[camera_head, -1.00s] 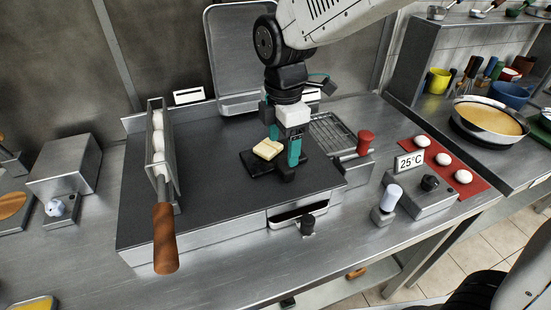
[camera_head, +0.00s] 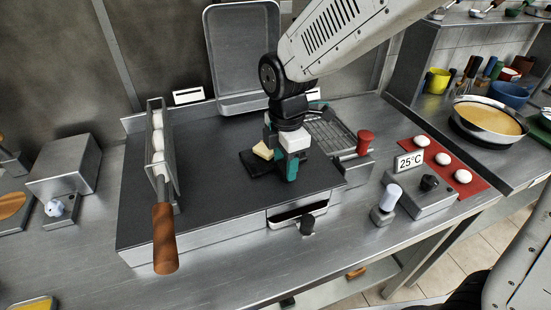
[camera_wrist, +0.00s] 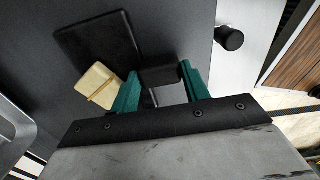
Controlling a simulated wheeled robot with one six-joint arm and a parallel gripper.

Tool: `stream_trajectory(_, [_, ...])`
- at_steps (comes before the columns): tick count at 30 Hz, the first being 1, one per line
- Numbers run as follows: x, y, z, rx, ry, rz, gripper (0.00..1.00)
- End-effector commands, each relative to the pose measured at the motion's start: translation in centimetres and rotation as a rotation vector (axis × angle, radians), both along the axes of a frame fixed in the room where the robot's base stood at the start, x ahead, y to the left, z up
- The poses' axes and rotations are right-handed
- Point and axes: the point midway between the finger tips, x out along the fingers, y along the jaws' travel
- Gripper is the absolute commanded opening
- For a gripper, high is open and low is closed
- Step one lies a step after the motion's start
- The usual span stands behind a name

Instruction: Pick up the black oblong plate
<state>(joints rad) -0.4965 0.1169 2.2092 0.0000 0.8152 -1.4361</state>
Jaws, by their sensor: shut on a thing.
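The black oblong plate (camera_head: 256,167) lies on the dark flat griddle top in the head view. Its flat square part also shows in the wrist view (camera_wrist: 98,42), with a raised black block at one end. A pale yellow piece (camera_head: 262,151) sits at the plate, partly behind my gripper; it also shows in the wrist view (camera_wrist: 98,86). My gripper (camera_head: 281,168), with green fingers, points down at the plate's right end. In the wrist view my gripper (camera_wrist: 158,76) has a finger on each side of the black block and is shut on it. I cannot tell whether the plate is lifted.
A metal holder with white balls and a wooden handle (camera_head: 165,238) stands at the left. A wire rack (camera_head: 330,130) and a red knob (camera_head: 364,143) are to the right. A metal tray (camera_head: 243,55) leans behind. The griddle's front left surface (camera_head: 185,215) is clear.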

Motion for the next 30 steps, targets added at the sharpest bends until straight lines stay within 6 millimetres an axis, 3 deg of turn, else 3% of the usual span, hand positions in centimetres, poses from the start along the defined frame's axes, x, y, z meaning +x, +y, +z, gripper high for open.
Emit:
stream_trajectory(8, [0.0, 0.0, 0.3, 0.001, -0.002, 0.0, 0.14])
stream_trajectory(20, [0.1, 0.0, 3.6, 0.001, -0.003, 0.0, 0.14])
stream_trajectory(30, [-4.7, 0.3, 4.1, 0.001, -0.002, 0.004, 0.14])
